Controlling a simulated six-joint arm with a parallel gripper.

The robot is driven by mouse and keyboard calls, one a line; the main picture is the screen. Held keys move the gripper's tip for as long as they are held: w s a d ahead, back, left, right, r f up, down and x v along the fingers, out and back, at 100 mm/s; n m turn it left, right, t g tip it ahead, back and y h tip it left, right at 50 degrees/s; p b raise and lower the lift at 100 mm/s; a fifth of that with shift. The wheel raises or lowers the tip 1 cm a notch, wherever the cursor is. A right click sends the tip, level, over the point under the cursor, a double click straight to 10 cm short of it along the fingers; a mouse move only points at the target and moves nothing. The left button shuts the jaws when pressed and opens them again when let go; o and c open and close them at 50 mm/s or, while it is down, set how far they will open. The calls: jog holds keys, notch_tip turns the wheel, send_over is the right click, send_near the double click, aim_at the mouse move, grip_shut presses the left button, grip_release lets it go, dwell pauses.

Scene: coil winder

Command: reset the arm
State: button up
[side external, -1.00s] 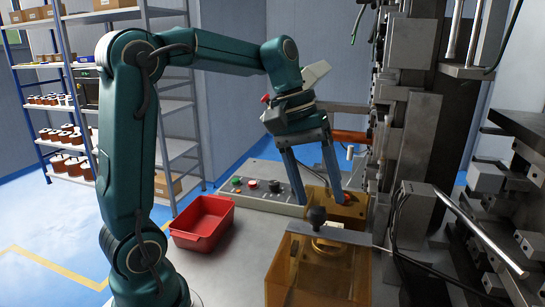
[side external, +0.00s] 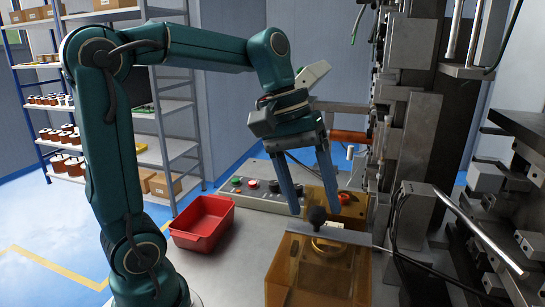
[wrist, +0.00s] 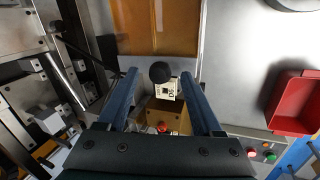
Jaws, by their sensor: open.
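My gripper (side external: 316,200) is open, with its two blue fingers pointing down and apart. In the side view it hangs above and behind the black knob (side external: 317,214) on the amber housing (side external: 300,272). The gripper also shows in the wrist view (wrist: 160,80), with the black knob (wrist: 160,72) between the fingertips in the picture. I cannot tell how far the fingers are from the knob. Nothing is held between the fingers.
The coil winder (side external: 408,130) stands close on the right. A red bin (side external: 203,222) sits on the table to the left. A control panel (side external: 245,194) with buttons lies behind. Shelves (side external: 165,110) with spools and boxes stand at the back left.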

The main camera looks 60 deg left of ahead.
jog(key=v, duration=0.4)
jog(key=shift+w+a, duration=0.1)
jog(key=x, duration=0.5)
jog(key=shift+f, duration=0.1)
jog(key=w+a, duration=0.3)
notch_tip(320, 180, up, 10)
jog(key=s+a+n+t+h, duration=0.2)
jog(key=n+t+h, duration=0.5)
jog(key=n+h, duration=0.4)
jog(key=shift+s+a+f+n+h, duration=0.3)
jog(key=shift+s+a+n, duration=0.1)
jog(key=shift+n, duration=0.7)
